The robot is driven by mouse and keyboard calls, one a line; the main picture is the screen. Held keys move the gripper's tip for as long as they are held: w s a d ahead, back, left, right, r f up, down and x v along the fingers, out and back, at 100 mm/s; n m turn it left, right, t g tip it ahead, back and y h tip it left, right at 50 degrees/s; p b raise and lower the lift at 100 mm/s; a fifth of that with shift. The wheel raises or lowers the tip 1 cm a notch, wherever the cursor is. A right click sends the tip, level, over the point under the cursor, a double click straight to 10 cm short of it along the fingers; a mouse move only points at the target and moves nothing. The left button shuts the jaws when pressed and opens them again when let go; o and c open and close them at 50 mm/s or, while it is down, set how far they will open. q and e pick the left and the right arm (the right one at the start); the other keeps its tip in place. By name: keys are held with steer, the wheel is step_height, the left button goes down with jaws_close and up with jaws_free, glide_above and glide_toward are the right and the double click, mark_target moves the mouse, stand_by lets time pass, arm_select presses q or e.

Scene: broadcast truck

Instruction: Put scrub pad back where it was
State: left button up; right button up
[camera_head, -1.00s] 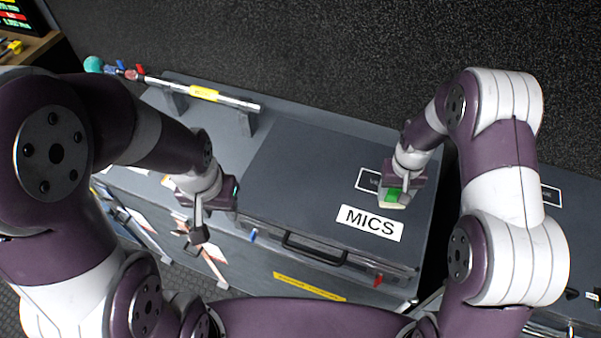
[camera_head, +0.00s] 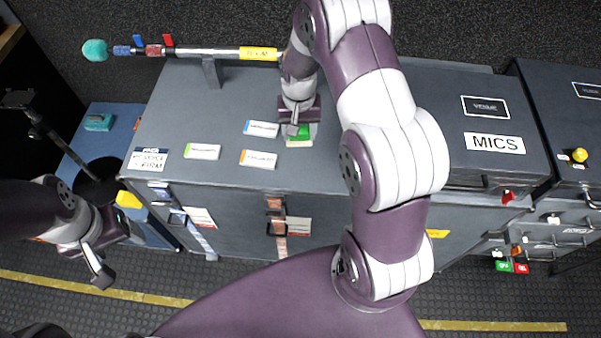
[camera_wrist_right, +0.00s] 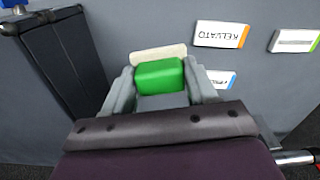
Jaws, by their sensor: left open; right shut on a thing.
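The scrub pad (camera_head: 299,142), green with a cream layer, is in my right gripper (camera_head: 296,128) over the grey cabinet top, just right of the name cards. In the right wrist view the green block (camera_wrist_right: 160,77) sits between the two fingers (camera_wrist_right: 161,90), with its cream edge beyond. I cannot tell whether the pad touches the top. My left gripper (camera_head: 101,274) is open and empty, low at the left, over the floor in front of the cabinet.
Several small cards, including a blue-edged one (camera_head: 261,129) and an orange-edged one (camera_head: 258,159), lie left of the pad. The boom pole (camera_head: 215,52) runs along the back edge. The dark MICS case (camera_head: 478,110) stands at the right. A blue bin (camera_head: 98,122) is at the left.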

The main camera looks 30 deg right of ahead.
mark_target(309, 138)
steer(key=shift+m, duration=0.8)
steer(key=f, duration=0.1)
steer(key=d+f, duration=0.2)
steer(key=shift+s+d+f+b, duration=0.2)
steer(key=shift+s+f+b, duration=0.1)
steer(key=shift+f, duration=0.1)
step_height(309, 138, down, 8)
steer(key=shift+a+r+p, duration=0.1)
steer(key=shift+r+p, duration=0.05)
steer(key=shift+p, duration=0.2)
steer(key=o, duration=1)
steer(key=r, duration=1.2)
steer(key=shift+s+a+r+b, duration=0.25)
steer(key=shift+a+r+b, duration=0.05)
steer(key=shift+b, duration=0.05)
steer(key=s+a+r+n, duration=0.2)
steer(key=s, duration=0.2)
steer(key=s+a+r+n+t, duration=0.1)
steer(key=s+a+r+n, duration=0.1)
steer(key=s+a, duration=0.1)
steer(key=s+a+r+n, duration=0.2)
steer(key=s, duration=0.4)
steer(key=shift+a+r+n, duration=0.3)
steer(key=shift+r, duration=0.05)
